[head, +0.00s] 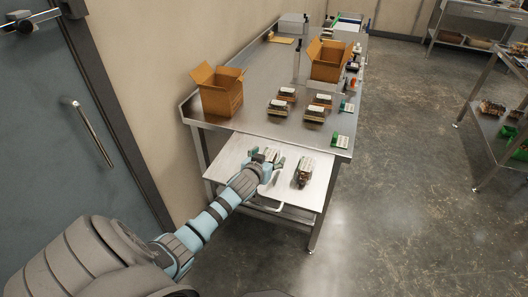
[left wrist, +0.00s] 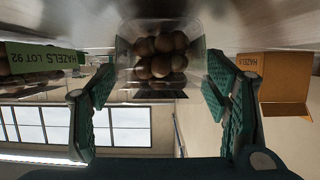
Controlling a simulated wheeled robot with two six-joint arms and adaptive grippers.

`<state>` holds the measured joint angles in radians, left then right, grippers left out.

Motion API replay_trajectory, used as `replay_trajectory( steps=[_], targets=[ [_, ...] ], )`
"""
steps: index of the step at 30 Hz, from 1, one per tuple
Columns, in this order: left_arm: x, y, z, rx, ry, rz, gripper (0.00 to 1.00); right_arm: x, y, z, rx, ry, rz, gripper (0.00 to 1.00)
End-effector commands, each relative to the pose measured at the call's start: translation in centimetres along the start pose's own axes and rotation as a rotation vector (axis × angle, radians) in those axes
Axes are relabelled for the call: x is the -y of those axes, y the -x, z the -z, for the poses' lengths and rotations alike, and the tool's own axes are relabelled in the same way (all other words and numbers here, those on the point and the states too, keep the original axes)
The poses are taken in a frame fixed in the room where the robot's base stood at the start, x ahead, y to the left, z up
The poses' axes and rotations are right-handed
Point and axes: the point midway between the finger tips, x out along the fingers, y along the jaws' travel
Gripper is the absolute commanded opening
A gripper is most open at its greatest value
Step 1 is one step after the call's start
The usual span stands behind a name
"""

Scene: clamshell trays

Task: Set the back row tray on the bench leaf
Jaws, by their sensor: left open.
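The bench leaf (head: 235,160) is a pale flat shelf below the front of the steel bench. My left gripper (head: 270,163) is over the leaf, open, with its fingers on either side of a clear tray of round brown nuts (left wrist: 160,50), as the left wrist view shows. Whether the fingers touch this tray I cannot tell. In the head view the gripper partly hides it. A second tray (head: 304,172) lies on the leaf to the right. On the bench top stand two back row trays (head: 287,93) (head: 322,99) and two nearer trays (head: 277,108) (head: 314,113). My right gripper is out of view.
Open cardboard boxes stand on the bench at left (head: 222,98) and farther back (head: 328,68). Green cards (head: 341,141) line its right edge. A green "HAZELS LOT 92" label (left wrist: 45,57) shows in the left wrist view.

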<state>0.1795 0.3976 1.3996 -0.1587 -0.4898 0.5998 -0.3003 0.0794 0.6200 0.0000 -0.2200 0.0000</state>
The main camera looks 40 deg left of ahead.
Motion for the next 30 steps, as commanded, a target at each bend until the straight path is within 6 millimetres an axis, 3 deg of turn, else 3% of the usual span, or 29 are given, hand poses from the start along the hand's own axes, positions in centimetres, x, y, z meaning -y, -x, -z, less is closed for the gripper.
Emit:
replay_trajectory(
  steps=[9, 15, 30],
  targets=[
    [0.0, 7.3, 0.2, 0.001, -0.002, -0.002, 0.69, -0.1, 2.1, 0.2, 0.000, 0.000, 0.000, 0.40],
    [0.0, 10.8, 0.2, 0.000, -0.001, 0.000, 0.69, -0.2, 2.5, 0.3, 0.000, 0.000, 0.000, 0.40],
    [0.0, 11.2, 0.1, 0.001, 0.001, 0.001, 0.69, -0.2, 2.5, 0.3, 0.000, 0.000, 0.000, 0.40]
  ],
)
